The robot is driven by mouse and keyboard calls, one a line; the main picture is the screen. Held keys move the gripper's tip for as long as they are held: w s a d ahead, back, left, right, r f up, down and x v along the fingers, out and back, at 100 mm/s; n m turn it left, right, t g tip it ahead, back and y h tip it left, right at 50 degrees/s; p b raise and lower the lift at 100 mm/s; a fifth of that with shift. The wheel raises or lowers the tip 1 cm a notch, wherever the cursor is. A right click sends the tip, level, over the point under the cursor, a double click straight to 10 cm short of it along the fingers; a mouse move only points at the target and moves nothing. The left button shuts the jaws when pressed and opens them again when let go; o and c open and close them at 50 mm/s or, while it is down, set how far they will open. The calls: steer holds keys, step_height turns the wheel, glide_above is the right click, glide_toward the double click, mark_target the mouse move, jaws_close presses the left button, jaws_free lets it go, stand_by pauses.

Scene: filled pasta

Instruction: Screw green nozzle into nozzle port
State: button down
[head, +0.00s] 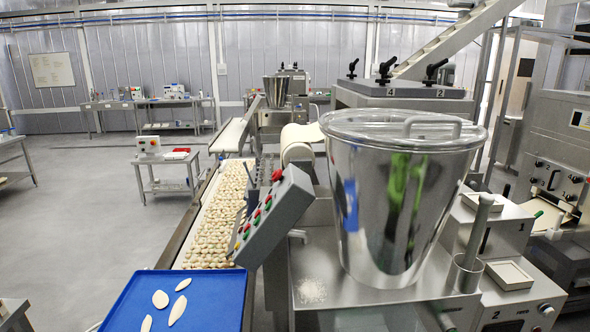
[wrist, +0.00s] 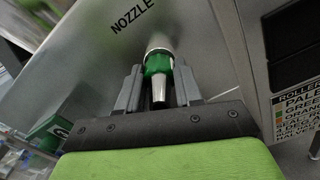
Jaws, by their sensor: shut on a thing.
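The nozzle's silver tapered tip (wrist: 158,97) points back toward my palm. Its far end meets a pale metal round end (wrist: 160,43) at the steel panel marked "NOZZLE" (wrist: 200,50), which appears to be the nozzle port. I cannot tell how deep the threads sit. The head view shows neither my gripper nor the nozzle directly; only a green reflection shows on the steel hopper.
In the head view, the lidded steel hopper (head: 385,220) stands close in front. A control box (head: 272,215), a pasta-covered conveyor (head: 212,225) and a blue tray (head: 180,300) lie to its left. In the wrist view, a roller label panel (wrist: 293,110) stands close at right.

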steer(key=m+p, duration=0.1)
steer(key=m, duration=0.3)
steer(key=shift+r, duration=0.2)
steer(key=shift+f+m, duration=0.15)
steer(key=shift+m, duration=0.75)
steer(key=m+p, duration=0.1)
steer(key=m, duration=0.4)
steer(key=shift+w+m+p, duration=0.1)
steer(key=shift+m+p, duration=0.2)
steer(key=shift+p, duration=0.05)
steer(key=m+p, duration=0.1)
steer(key=m, duration=0.1)
steer(key=shift+m, duration=0.4)
steer(key=c, duration=0.7)
jaws_free()
